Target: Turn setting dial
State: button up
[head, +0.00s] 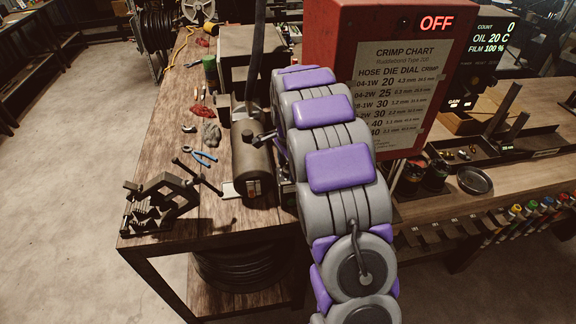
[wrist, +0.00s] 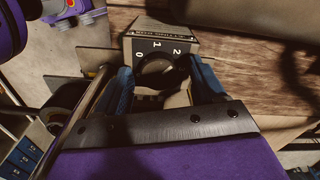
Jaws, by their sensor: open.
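The setting dial (wrist: 157,66) is a dark round knob on the face of a grey box (wrist: 165,41), in the wrist view. White numbers 0, 1 and 2 show around its upper edge. My gripper (wrist: 164,80) is open, with one blue finger at the left and one at the right of the dial's lower part. I cannot tell whether the fingers touch it. The dial's lower part is dark and its pointer is not clear. In the head view my grey and purple arm hides the gripper and the dial.
A red box (head: 330,60) with a crimp chart (head: 402,90) and an "OFF" sign stands behind my arm. A dark cylinder (head: 252,160) and blue-handled pliers (head: 199,156) are on the wooden bench (head: 165,130) to the left. A black clamp-like tool (head: 160,200) sits at its front left corner.

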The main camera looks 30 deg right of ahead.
aim_at(288, 168)
jog(key=c, duration=1)
jog(key=shift+r+m+p, duration=0.1)
jog(key=shift+m+p, duration=0.4)
jog(key=shift+p, duration=0.05)
jog(key=shift+c, duration=0.3)
jog(key=o, duration=1.1)
jog(key=shift+c, duration=0.2)
notch_tip(288, 168, up, 17)
jog(key=p, duration=0.1)
